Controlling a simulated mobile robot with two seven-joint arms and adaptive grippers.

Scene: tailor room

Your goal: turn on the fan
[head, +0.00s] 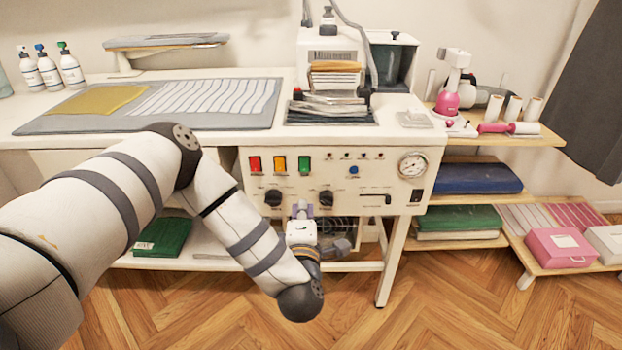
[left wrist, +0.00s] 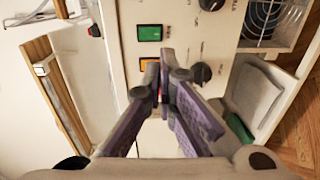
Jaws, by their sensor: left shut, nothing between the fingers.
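My left gripper (head: 301,208) is shut and empty, in front of the panel's lower part between the knobs. In the left wrist view its fingertips (left wrist: 164,72) lie near the orange-yellow button (left wrist: 146,64) and a black knob (left wrist: 203,73); contact is unclear.
A gauge (head: 412,164) and black switch (head: 417,195) are on the panel's right. Shelves with a pink box (head: 560,248) stand at right. The wooden floor in front is open.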

